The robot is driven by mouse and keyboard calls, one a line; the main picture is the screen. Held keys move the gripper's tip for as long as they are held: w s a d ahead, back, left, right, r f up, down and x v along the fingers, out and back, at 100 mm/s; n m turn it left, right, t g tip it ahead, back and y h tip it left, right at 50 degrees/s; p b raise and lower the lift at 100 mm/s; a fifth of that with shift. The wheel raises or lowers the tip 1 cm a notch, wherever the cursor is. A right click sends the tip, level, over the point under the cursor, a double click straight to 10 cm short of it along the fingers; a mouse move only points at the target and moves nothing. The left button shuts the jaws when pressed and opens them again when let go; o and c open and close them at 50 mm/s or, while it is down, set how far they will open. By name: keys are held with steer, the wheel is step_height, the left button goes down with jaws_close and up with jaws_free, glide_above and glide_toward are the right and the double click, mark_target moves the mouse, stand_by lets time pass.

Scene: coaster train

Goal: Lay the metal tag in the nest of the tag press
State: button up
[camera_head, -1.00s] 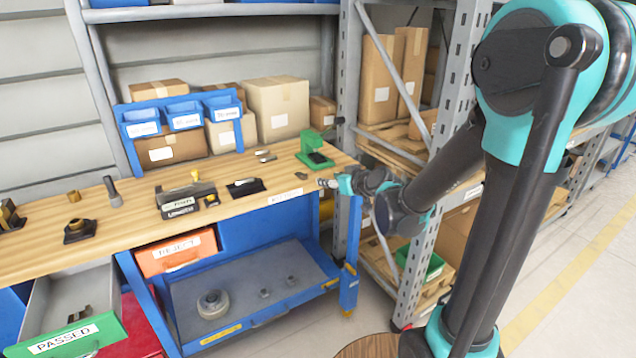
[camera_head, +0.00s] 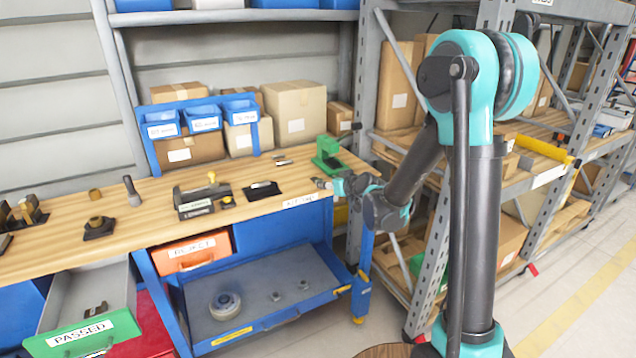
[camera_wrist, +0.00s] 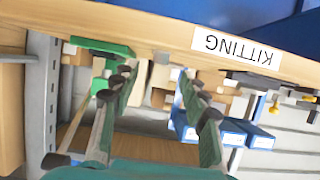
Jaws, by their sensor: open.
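The green tag press (camera_head: 328,155) stands upright on the bench near its right end. A green part that looks like the press also shows in the wrist view (camera_wrist: 102,47). Its nest is too small to make out. My gripper (camera_head: 322,183) is at the bench's front edge, in front of the press and apart from it. In the wrist view my gripper (camera_wrist: 157,75) is open, with nothing between its fingers. I cannot surely pick out the metal tag; small grey metal pieces (camera_head: 283,162) lie on the bench left of the press.
The wooden bench (camera_head: 150,215) carries a black pad (camera_head: 262,190), a grey fixture (camera_head: 203,198) and other small parts. Blue bins (camera_head: 202,122) and cardboard boxes (camera_head: 297,110) stand behind. A grey rack upright (camera_head: 432,235) is close on the right. The KITTING label (camera_wrist: 238,48) marks the bench edge.

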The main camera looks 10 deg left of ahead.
steer(key=shift+x, duration=2.6)
steer(key=shift+a+r, duration=0.1)
steer(key=shift+c, duration=0.4)
jaws_close()
